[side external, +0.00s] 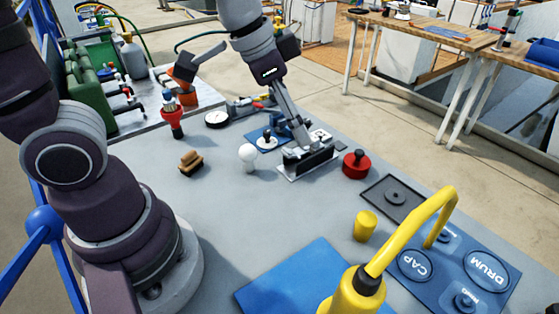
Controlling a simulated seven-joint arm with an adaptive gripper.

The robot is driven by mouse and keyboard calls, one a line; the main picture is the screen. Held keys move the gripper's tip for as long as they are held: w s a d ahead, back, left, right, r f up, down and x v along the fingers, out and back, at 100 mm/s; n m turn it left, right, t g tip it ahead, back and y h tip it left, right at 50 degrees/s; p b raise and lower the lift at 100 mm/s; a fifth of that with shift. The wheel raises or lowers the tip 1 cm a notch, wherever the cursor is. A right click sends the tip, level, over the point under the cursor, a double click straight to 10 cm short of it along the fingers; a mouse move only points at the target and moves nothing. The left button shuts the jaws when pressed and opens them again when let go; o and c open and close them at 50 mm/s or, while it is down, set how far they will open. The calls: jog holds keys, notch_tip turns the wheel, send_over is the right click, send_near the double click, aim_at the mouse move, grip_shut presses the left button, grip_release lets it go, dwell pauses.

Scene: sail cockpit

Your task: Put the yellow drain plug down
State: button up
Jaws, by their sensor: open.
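A short yellow cylinder (366,226), which looks like the drain plug, stands upright on the grey table between the dark square plate and the blue mat. It is apart from my gripper. My gripper (298,137) points down behind and left of it, its tips close above or at a black block on a light base (306,161). Whether the tips touch the block I cannot tell. The fingers are seen nearly edge-on, so the gap between them is hard to see. No yellow thing shows between them.
Around the gripper stand a red round knob (356,164), a white bulb-shaped knob (248,156) and a brown block (190,162). A dark plate (394,197), a blue labelled panel (467,250) and a blue mat (285,285) lie to the front. A tall yellow hooked spout (425,215) rises in the foreground.

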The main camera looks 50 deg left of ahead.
jog(key=s+a+r+n+t+y, duration=0.1)
jog(key=s+a+n, duration=0.4)
jog(key=s, duration=0.2)
jog(key=shift+a+r+y, duration=0.15)
jog(key=shift+r+y, duration=0.1)
jog(key=shift+y, duration=0.05)
